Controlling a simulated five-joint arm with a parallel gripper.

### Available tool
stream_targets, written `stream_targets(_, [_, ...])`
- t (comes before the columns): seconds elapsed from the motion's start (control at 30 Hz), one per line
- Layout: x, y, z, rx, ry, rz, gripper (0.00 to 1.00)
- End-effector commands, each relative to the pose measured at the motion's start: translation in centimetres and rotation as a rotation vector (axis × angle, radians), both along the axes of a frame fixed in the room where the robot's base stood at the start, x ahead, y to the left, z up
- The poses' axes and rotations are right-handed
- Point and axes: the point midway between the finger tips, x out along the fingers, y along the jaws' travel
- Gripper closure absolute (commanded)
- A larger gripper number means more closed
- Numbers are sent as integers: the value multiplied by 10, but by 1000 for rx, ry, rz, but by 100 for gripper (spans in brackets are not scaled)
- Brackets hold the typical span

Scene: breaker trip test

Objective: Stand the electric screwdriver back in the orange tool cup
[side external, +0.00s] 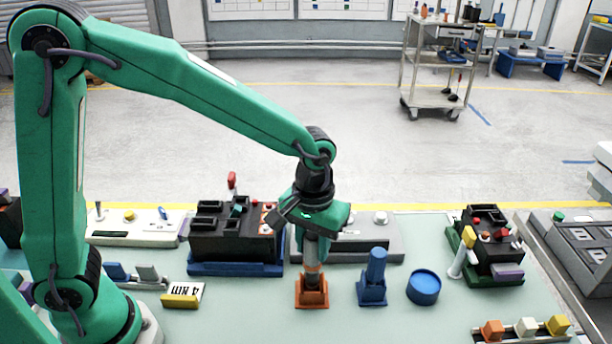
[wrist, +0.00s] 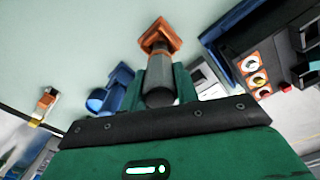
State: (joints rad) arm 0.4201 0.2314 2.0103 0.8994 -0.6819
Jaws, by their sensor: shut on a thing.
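My gripper (side external: 310,238) is shut on the electric screwdriver, directly above the orange tool cup (side external: 312,294). The screwdriver (side external: 312,252) hangs about upright, and its lower end meets the cup's mouth. In the wrist view the screwdriver (wrist: 158,82) is a dark grey cylinder with an orange band, between my green fingers (wrist: 160,90). The orange cup (wrist: 160,38) shows just beyond it, in line with it. The tip is hidden, so I cannot tell how deep it sits.
A blue holder (side external: 372,292) with a blue cylinder stands close right of the cup, then a round blue tub (side external: 423,288). A black breaker unit on a blue base (side external: 235,268) stands behind left. A yellow-fronted label block (side external: 181,300) lies left.

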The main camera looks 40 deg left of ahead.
Motion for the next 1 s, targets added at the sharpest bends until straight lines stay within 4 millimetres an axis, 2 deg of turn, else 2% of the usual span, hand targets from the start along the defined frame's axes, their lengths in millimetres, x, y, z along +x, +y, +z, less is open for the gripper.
stream_targets(1.0, [0, 0, -17, -1, -1, 0, 96])
